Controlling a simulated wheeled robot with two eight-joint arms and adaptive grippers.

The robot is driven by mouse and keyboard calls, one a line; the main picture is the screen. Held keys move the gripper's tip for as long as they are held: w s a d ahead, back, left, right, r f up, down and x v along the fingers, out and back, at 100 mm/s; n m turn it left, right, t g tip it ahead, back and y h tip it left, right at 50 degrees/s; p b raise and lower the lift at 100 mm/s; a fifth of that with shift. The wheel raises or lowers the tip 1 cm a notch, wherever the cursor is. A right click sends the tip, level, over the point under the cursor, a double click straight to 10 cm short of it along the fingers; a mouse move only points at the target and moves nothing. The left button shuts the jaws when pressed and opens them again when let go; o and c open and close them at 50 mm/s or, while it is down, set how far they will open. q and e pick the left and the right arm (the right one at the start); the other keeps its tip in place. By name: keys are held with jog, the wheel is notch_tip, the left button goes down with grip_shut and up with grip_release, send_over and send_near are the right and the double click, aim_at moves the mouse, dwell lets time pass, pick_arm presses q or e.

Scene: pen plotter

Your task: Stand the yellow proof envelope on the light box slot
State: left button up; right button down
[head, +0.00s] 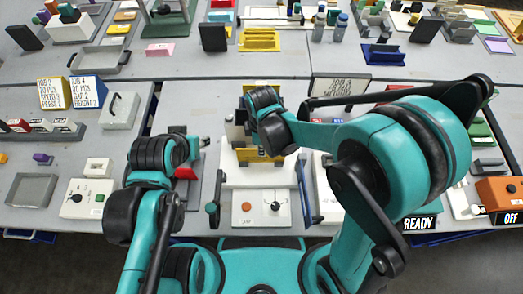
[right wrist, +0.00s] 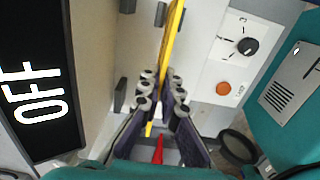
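The yellow envelope (head: 247,156) stands upright over the white plotter station in the head view, partly hidden by my right wrist. In the right wrist view, the yellow envelope (right wrist: 172,35) is a thin strip seen nearly edge-on. It runs between the dark purple fingers of my right gripper (right wrist: 164,82). The fingers are close on both sides, but I cannot tell whether both touch it. The slot and the envelope's lower edge are hidden. My left gripper (head: 199,143) is left of the station, apart from the envelope, its fingers too small to read.
A white panel (right wrist: 225,65) with a black knob and orange button is beside the right gripper. A black OFF display (right wrist: 35,95) stands on the opposite side. A red part (right wrist: 158,152) shows below the fingers. Trays and boxes crowd the grey benches.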

jog(key=shift+f, duration=0.3)
jog(key=shift+f, duration=0.1)
jog(key=c, duration=2.2)
grip_release()
jog(key=shift+f, duration=0.1)
jog(key=o, duration=0.5)
jog(key=shift+r, duration=0.2)
